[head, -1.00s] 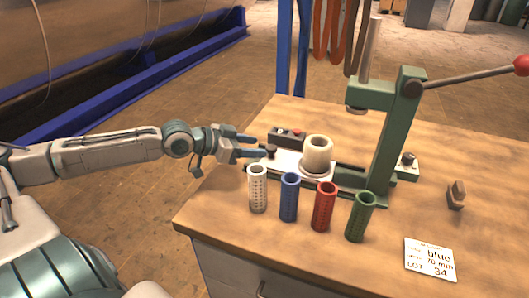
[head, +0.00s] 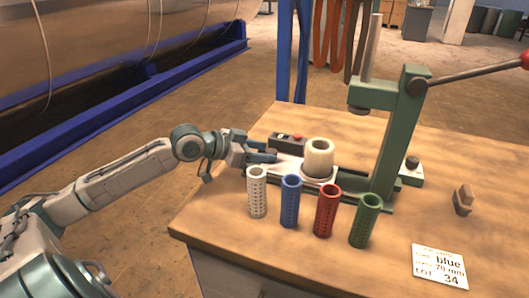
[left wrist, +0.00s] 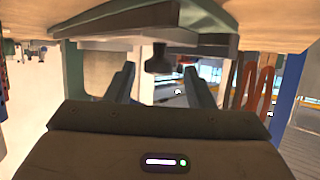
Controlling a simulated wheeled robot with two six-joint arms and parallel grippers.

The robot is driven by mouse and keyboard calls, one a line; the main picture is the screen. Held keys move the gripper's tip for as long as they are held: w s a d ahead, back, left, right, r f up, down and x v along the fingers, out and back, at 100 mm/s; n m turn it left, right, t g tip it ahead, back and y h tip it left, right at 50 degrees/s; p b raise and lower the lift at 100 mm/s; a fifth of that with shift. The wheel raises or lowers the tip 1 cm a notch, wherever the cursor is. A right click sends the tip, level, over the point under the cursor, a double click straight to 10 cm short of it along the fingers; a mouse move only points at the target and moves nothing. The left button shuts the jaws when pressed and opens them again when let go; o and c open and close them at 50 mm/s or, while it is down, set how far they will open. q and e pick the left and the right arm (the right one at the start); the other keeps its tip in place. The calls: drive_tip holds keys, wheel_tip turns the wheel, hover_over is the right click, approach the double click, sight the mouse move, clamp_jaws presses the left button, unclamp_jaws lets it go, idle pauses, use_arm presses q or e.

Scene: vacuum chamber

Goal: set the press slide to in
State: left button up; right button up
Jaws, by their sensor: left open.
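The green press (head: 397,140) stands on the wooden bench. Its pale slide plate (head: 287,170) reaches out to the left along the press base, carrying a cream cup-shaped holder (head: 318,160). The holder stands left of the ram, not under it. My left gripper (head: 264,154) is at the slide's left end, fingers pointing right. In the left wrist view the gripper (left wrist: 160,85) is open, with a dark knob (left wrist: 158,60) showing between the two fingers; I cannot tell whether they touch it. In the head view the fingers largely hide the knob. My right gripper is out of view.
White (head: 257,193), blue (head: 290,202), red (head: 326,212) and green (head: 364,221) perforated tubes stand in front of the slide. A card (head: 439,266) reads blue, 70 mm, LOT 34. A small brown object (head: 463,199) sits right.

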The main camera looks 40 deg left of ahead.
use_arm(q)
drive_tip(key=shift+w+d+f, duration=0.15)
drive_tip(key=shift+w+d, duration=0.15)
drive_tip(key=shift+w, duration=0.05)
clamp_jaws()
